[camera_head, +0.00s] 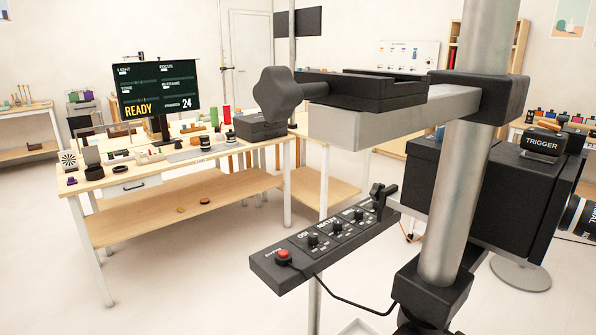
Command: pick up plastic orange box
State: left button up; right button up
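I cannot pick out a plastic orange box with certainty. A small flat orange-brown thing (180,210) and a second one (205,201) lie on the lower shelf of the wooden table (150,228), too small to identify. Neither of my grippers shows in this view.
A metal stand (462,190) with black clamps fills the right foreground. It carries a control panel (325,240) with knobs and a red button. The table bears a screen reading READY (150,95), a dark case (260,127) and small props. The floor at lower left is clear.

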aim_at(195, 140)
jog(key=k, duration=1.65)
jog(key=u, duration=0.9)
jog(key=i, duration=5.25)
jog(key=z, duration=2.65)
jog(key=i, duration=0.9)
